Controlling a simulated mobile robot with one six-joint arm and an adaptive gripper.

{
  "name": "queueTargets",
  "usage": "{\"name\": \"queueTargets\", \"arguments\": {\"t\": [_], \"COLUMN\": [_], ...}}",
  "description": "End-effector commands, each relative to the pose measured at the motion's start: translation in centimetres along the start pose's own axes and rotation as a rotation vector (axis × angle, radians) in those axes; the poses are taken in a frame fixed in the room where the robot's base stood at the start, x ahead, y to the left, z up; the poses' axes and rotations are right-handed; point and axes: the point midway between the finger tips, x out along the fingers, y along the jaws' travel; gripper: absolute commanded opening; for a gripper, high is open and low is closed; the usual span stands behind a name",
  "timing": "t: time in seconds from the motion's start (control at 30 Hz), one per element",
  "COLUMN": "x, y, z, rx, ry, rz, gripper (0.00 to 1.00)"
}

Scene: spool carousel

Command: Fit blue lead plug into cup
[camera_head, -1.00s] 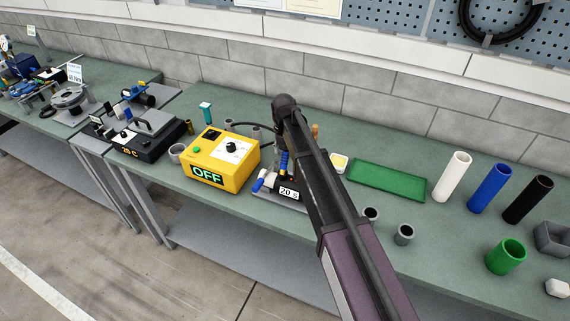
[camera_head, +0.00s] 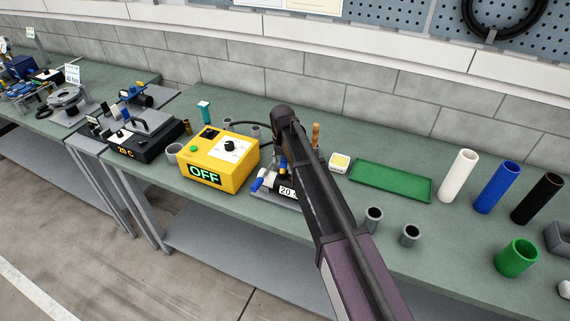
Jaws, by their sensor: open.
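My arm reaches up across the middle of the head view and ends there in a dark rounded joint. My gripper is not visible; it is either hidden behind the arm or out of sight. A small device with a "20 s" label (camera_head: 288,191) stands partly behind the arm. A blue piece (camera_head: 257,185) lies at its left front edge, and a dark blue part (camera_head: 283,165) shows beside the arm. I cannot tell which is the lead plug. Two grey cups, one nearer the arm (camera_head: 373,219) and one to its right (camera_head: 410,236), stand open on the bench.
A yellow box reading OFF (camera_head: 220,160) stands left of the arm, with another grey cup (camera_head: 174,153) beside it. A green tray (camera_head: 390,181) and white (camera_head: 458,176), blue (camera_head: 496,187), black (camera_head: 537,198) and green (camera_head: 517,257) tubes stand to the right.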

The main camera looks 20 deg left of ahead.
Motion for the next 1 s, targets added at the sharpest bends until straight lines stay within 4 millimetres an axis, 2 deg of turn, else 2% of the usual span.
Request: {"name": "queueTargets", "arguments": {"t": [0.43, 0.47, 0.7, 1.0], "x": [-0.04, -0.04, -0.03, -0.02], "y": [-0.03, -0.03, -0.05, -0.10], "z": [0.02, 0.02, 0.02, 0.01], "rx": [0.000, 0.000, 0.001, 0.001], "ry": [0.000, 0.000, 0.000, 0.001], "rz": [0.000, 0.000, 0.000, -0.001], "gripper": [0.76, 0.73, 0.02, 0.00]}}
